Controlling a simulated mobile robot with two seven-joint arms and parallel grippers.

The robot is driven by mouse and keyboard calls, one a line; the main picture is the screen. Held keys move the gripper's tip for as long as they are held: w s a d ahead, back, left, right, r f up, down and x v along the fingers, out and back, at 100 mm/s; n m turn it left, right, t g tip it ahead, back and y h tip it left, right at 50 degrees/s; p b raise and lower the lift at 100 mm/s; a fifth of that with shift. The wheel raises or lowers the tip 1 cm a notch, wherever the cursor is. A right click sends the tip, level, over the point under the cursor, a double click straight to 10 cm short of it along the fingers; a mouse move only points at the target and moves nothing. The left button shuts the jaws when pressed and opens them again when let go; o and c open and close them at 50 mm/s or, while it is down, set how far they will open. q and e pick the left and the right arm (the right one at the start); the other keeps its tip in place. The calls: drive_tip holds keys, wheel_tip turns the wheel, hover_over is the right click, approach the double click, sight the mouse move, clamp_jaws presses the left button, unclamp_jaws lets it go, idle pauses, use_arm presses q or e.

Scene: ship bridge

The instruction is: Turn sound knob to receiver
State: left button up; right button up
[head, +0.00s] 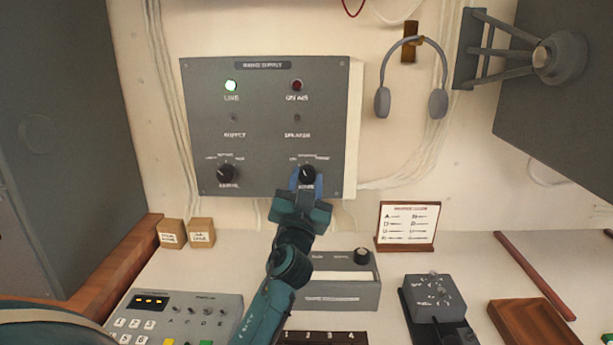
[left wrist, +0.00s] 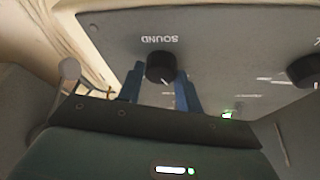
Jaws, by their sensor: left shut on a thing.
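The sound knob (head: 307,173) is a black round knob at the lower right of the grey radio supply panel (head: 265,120). In the left wrist view the sound knob (left wrist: 160,68) shows upside down under the word SOUND, with a pale pointer line on its face. My left gripper (head: 306,182) reaches up to the panel, and its blue fingers (left wrist: 161,84) are shut on the knob, one on each side. The position labels around the knob are too small or hidden to read surely. My right gripper is not in view.
A second black knob (head: 227,173) sits at the panel's lower left. A green lamp (head: 230,86) is lit; the red lamp (head: 297,85) looks dark. Headphones (head: 411,75) hang to the right. A grey box (head: 335,285), keypad console (head: 175,318) and small card stand (head: 407,226) are below.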

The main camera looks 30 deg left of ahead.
use_arm(q)
drive_tip(key=m+p, duration=0.1)
drive_tip(key=m+h+p, duration=0.1)
drive_tip(key=m, duration=0.1)
drive_tip(key=m+h+p, duration=0.1)
drive_tip(key=shift+a+r+m, duration=0.1)
drive_tip(key=shift+r+m, duration=0.2)
drive_tip(key=shift+m+h+p, duration=0.4)
drive_tip(key=shift+m+p, duration=0.35)
drive_tip(key=shift+m, duration=0.05)
drive_tip(key=shift+s+f+m+p, duration=0.1)
drive_tip(key=shift+m+p, duration=0.25)
drive_tip(key=shift+m, duration=0.05)
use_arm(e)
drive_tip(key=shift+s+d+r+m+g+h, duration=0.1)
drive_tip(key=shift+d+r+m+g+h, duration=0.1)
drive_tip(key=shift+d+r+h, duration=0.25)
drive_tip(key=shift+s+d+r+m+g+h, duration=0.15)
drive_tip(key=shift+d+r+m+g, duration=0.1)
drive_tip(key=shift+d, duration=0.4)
use_arm(q)
drive_tip(key=shift+f+m+h, duration=0.1)
drive_tip(key=shift+m+h, duration=0.2)
drive_tip(key=shift+h, duration=0.1)
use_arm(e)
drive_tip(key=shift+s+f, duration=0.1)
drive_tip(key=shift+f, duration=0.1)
use_arm(q)
drive_tip(key=o, duration=1)
